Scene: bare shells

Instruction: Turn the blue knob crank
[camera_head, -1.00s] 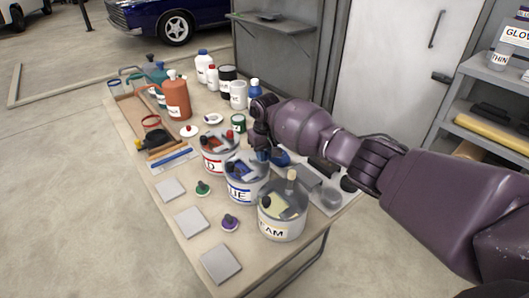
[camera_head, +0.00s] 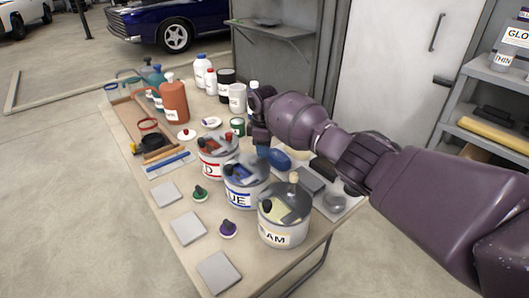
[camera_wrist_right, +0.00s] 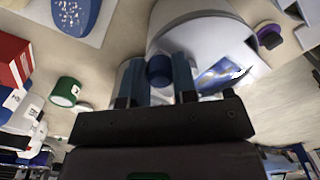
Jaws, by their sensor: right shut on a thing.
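The blue paint can (camera_head: 240,199) stands in the middle of a row of three cans on the table, between the red can (camera_head: 212,171) and the cream can (camera_head: 283,238). My right gripper (camera_head: 262,148) is at the far side of the blue can's top. In the right wrist view the gripper (camera_wrist_right: 158,82) has its two fingers on either side of the round blue crank knob (camera_wrist_right: 160,70) and is shut on it. The pale can (camera_wrist_right: 190,25) rises behind the knob. In the head view the arm and fingers hide the knob. My left gripper is not seen.
Bottles and jars crowd the far part of the table. A blue oval thing (camera_head: 279,158) lies just right of the gripper. Green (camera_head: 199,194) and purple (camera_head: 228,229) knobbed pieces and grey square tiles (camera_head: 187,228) lie along the near edge. A shelf unit (camera_head: 485,130) stands right.

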